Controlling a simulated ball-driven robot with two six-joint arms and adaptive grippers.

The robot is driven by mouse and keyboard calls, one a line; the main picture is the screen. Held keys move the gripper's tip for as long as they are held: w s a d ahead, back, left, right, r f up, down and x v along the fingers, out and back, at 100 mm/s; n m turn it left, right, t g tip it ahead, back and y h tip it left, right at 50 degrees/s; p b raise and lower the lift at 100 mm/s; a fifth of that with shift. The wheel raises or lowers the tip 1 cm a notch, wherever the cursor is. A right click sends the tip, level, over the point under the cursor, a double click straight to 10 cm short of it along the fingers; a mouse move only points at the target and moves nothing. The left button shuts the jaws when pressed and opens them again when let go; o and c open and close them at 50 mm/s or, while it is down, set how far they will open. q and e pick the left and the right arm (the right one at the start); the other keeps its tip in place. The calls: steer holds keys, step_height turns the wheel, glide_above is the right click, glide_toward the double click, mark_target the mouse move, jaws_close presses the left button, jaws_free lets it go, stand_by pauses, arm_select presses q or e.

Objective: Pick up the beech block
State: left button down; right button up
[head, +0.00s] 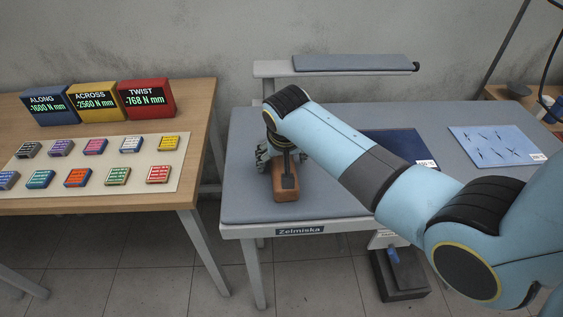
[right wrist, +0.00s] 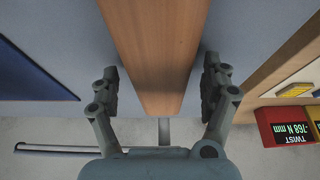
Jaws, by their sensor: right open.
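The beech block (head: 286,195) is a brown wooden block near the front left of the grey-blue ironing table (head: 244,205). In the right wrist view the block (right wrist: 155,40) runs down the middle of the picture, between the two fingers. My right gripper (head: 285,172) is over the block and hides its upper part in the head view. In the right wrist view my right gripper (right wrist: 161,88) is open, with one finger on each side of the block and a narrow gap showing beside each. My left gripper is in neither view.
A wooden table (head: 190,100) to the left holds blue, yellow and red displays (head: 146,98) and several small coloured blocks on a pale mat. A dark blue panel (head: 400,144) and a light blue sheet (head: 497,145) lie right. A raised narrow board (head: 350,63) stands behind.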

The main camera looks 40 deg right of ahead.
steer(key=c, duration=1.2)
steer(key=shift+c, duration=0.7)
steer(key=shift+r, duration=0.15)
